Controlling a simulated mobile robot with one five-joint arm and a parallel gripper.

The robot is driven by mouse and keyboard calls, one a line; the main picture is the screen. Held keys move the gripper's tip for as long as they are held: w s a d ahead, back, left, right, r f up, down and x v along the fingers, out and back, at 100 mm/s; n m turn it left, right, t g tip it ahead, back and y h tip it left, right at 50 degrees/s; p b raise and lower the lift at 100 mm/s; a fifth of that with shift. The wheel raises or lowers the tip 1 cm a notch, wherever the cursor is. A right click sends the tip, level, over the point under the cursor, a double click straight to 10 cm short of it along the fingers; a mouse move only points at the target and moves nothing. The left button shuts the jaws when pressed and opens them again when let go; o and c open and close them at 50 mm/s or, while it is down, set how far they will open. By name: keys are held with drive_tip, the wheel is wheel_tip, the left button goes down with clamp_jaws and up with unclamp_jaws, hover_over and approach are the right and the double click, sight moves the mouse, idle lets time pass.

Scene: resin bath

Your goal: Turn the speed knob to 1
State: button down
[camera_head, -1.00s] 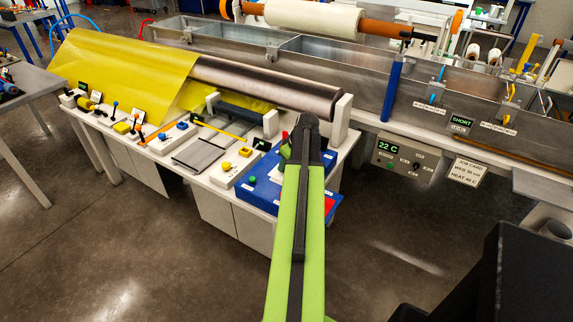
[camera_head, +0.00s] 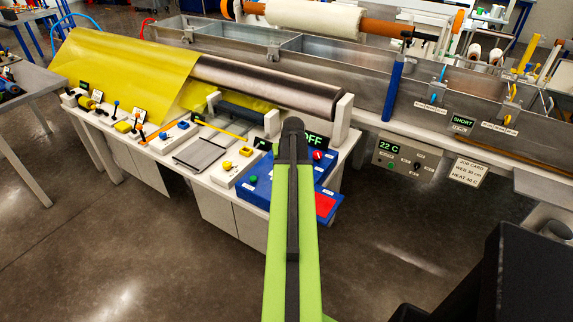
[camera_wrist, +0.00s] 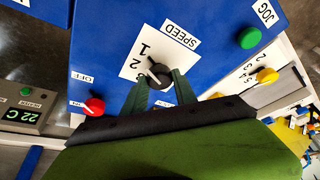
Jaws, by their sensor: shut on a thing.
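The speed knob (camera_wrist: 159,76) is black, on a white plate marked SPEED on the blue control box (camera_wrist: 105,45). The digits 1 and 2 show beside it in the wrist view. Its pointer faces the digit side, but I cannot tell exactly which mark it meets. My gripper (camera_wrist: 161,82) is shut on the knob, with one finger on each side of it. In the head view the blue box (camera_head: 257,190) shows partly, and my arm hides the knob and fingertips.
A red knob (camera_wrist: 95,105) with ON and OFF labels sits beside the gripper. A green JOG button (camera_wrist: 250,38) is on the box's other side. A display (camera_head: 314,141) reads OFF. A steel roller (camera_head: 275,85) lies behind; floor in front is clear.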

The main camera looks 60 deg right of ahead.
idle(0.4)
drive_tip(key=c, duration=1)
unclamp_jaws()
drive_tip(key=p+v, duration=1.6)
drive_tip(key=v, duration=0.1)
drive_tip(key=shift+r, duration=0.25)
